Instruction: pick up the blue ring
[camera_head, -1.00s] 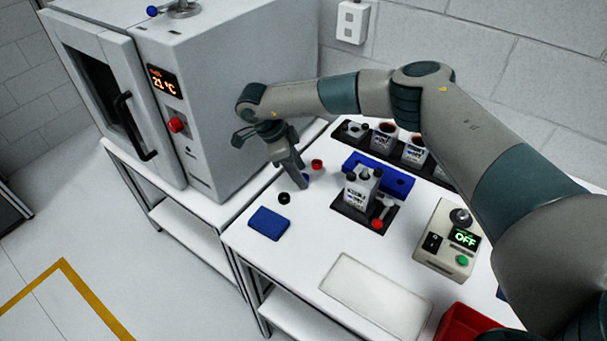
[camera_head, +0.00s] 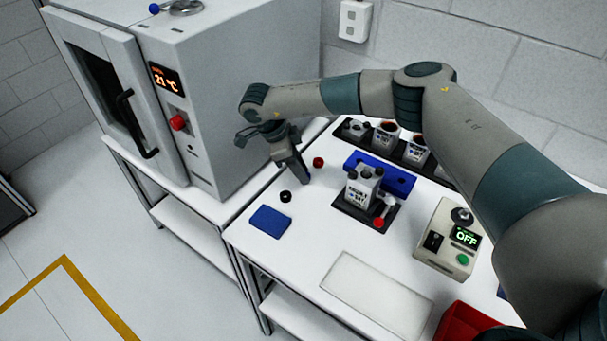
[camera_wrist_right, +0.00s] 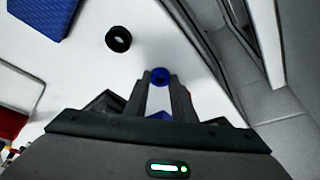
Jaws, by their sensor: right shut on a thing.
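The blue ring (camera_wrist_right: 160,76) shows in the wrist view between the fingertips of my right gripper (camera_wrist_right: 161,87). The fingers are shut on it. In the head view my right gripper (camera_head: 304,179) points down at the left part of the white table, and the blue ring is hidden there by the fingers. I cannot tell whether the ring still touches the table. My left gripper is not in view.
A black ring (camera_head: 285,196) lies left of the gripper, and a red ring (camera_head: 318,162) lies behind it. A blue pad (camera_head: 270,222) lies nearer the front. A grey fixture (camera_head: 363,186) stands to the right. A grey oven (camera_head: 235,90) stands at left.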

